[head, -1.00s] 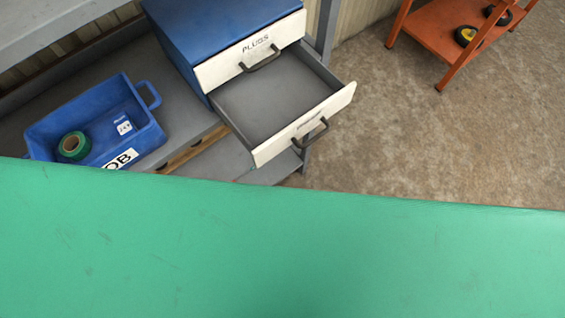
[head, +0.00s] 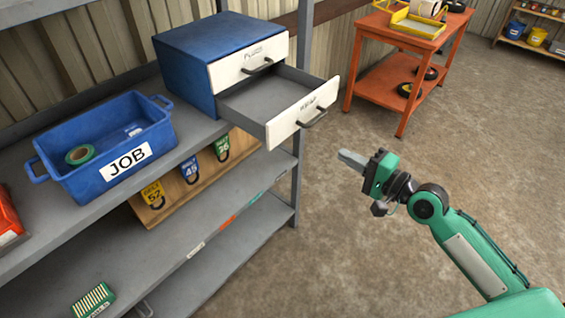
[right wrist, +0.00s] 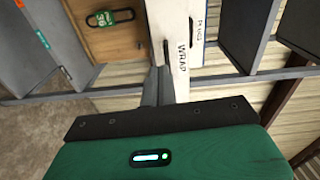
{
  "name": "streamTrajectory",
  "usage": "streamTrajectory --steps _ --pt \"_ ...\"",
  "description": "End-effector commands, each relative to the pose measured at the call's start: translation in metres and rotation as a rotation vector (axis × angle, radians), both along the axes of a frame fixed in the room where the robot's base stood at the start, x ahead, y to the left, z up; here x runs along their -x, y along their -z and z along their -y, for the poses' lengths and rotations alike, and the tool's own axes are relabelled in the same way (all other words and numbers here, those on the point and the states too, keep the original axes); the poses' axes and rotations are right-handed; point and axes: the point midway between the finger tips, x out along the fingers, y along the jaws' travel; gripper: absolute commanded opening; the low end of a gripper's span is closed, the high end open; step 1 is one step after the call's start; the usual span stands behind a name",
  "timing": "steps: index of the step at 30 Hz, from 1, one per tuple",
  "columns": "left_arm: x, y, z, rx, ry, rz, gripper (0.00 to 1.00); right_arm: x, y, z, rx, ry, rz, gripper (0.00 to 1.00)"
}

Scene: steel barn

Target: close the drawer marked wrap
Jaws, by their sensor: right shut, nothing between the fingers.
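The blue cabinet (head: 185,75) stands on the shelf with two white-fronted drawers. Its lower drawer, the wrap drawer (head: 285,125), is pulled well out and looks empty inside. Its dark bar handle (head: 313,119) is on the front. In the right wrist view the white wrap front (right wrist: 180,45) reads WRAP, seen sideways. The upper drawer, marked PLUGS (head: 240,64), is shut. My right gripper (head: 345,157) is shut and empty, to the right of and below the wrap front. In the wrist view its fingers (right wrist: 158,87) overlap the front's edge; I cannot tell contact there. My left gripper is out of view.
A blue JOB bin (head: 75,190) with a roll of green tape (head: 80,155) sits left of the cabinet. An orange cart (head: 390,75) stands behind right. The floor in front is clear.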

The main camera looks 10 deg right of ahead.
Motion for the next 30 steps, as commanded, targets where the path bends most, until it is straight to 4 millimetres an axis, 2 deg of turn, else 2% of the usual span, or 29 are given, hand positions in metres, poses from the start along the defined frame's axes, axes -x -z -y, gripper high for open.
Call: streamTrajectory --steps 3,8,17,24,30 --pt "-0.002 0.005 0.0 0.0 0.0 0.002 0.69 0.01 -0.016 -0.011 -0.038 -0.038 0.006 0.0" --pt "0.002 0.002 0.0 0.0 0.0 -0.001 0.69 0.006 -0.021 -0.017 -0.05 -0.044 0.006 0.0" --pt "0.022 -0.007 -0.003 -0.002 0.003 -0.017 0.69 -0.031 -0.023 -0.046 -0.048 -0.044 0.007 0.0" --pt "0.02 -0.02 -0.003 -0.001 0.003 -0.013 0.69 -0.068 -0.023 -0.074 -0.048 -0.043 0.005 0.0" --pt "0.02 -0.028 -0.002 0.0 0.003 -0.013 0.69 -0.09 -0.02 -0.091 -0.045 -0.043 0.004 0.0"
